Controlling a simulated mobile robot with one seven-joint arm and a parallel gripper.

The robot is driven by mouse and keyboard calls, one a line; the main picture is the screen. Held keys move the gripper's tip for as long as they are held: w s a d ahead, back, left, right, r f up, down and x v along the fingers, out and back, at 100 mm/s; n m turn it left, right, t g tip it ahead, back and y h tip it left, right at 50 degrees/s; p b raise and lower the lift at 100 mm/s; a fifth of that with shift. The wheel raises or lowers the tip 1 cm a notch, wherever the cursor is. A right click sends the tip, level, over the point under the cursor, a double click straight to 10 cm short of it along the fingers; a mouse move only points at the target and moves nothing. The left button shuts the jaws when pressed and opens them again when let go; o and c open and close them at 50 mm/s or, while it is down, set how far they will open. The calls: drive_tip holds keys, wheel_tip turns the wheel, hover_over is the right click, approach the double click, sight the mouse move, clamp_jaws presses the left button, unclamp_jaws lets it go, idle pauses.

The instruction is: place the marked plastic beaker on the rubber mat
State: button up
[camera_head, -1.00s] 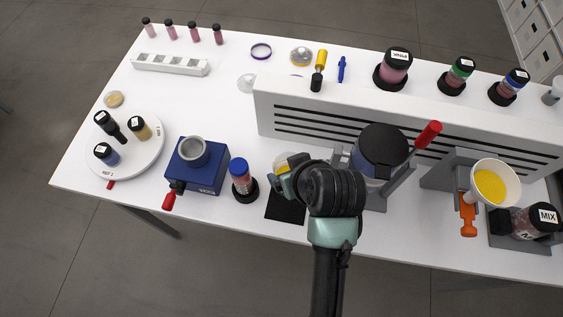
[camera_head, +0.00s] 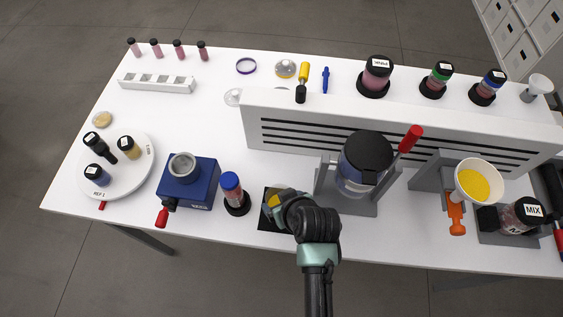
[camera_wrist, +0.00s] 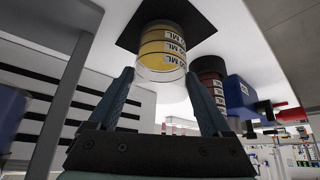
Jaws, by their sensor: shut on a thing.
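The marked plastic beaker (camera_head: 269,203) is clear, with yellow contents. In the wrist view the beaker (camera_wrist: 162,48) shows "ML" marks on its side. My gripper (camera_head: 280,200) is shut on it; in the wrist view my gripper (camera_wrist: 160,74) has one finger on each side of it. The black rubber mat (camera_head: 270,224) lies on the white table, partly hidden by the beaker and my arm. The mat (camera_wrist: 198,14) also shows beyond the beaker's far end in the wrist view. The beaker is over the mat; I cannot tell whether it touches it.
A blue-capped jar (camera_head: 232,192) on a black base stands close left of the mat. A blue device (camera_head: 200,187) is farther left. A grey stand with a dark-lidded vessel (camera_head: 365,160) is close right. A slotted white panel (camera_head: 290,128) stands behind.

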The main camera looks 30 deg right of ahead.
drive_tip(key=o, duration=1.4)
drive_tip(key=shift+c, duration=0.2)
drive_tip(key=shift+r, duration=0.15)
drive_tip(key=v, duration=1.2)
drive_tip(key=w+a+r+t+h, duration=0.1)
drive_tip(key=w+r+t, duration=0.3)
drive_tip(key=r, duration=0.5)
drive_tip(key=w+a+r+t, duration=0.1)
drive_tip(key=w+r+t, duration=0.1)
drive_tip(key=w+r, duration=0.6)
drive_tip(key=w+r+t+h, duration=0.1)
drive_tip(key=w+r+t, duration=0.25)
drive_tip(key=r, duration=0.65)
drive_tip(key=s+a+r+t, duration=0.2)
drive_tip(key=a+r+t, duration=0.1)
drive_tip(key=r, duration=0.7)
drive_tip(key=s+a+r+t+y, duration=0.1)
drive_tip(key=s+a+r+t, duration=0.2)
drive_tip(key=r, duration=0.8)
drive_tip(key=s+a+r+t+y, duration=0.1)
drive_tip(key=s+a+r+t, duration=0.2)
drive_tip(key=r, duration=0.7)
drive_tip(key=shift+a+r+t, duration=0.3)
drive_tip(key=shift+a+t, duration=0.5)
drive_tip(key=shift+t, duration=0.35)
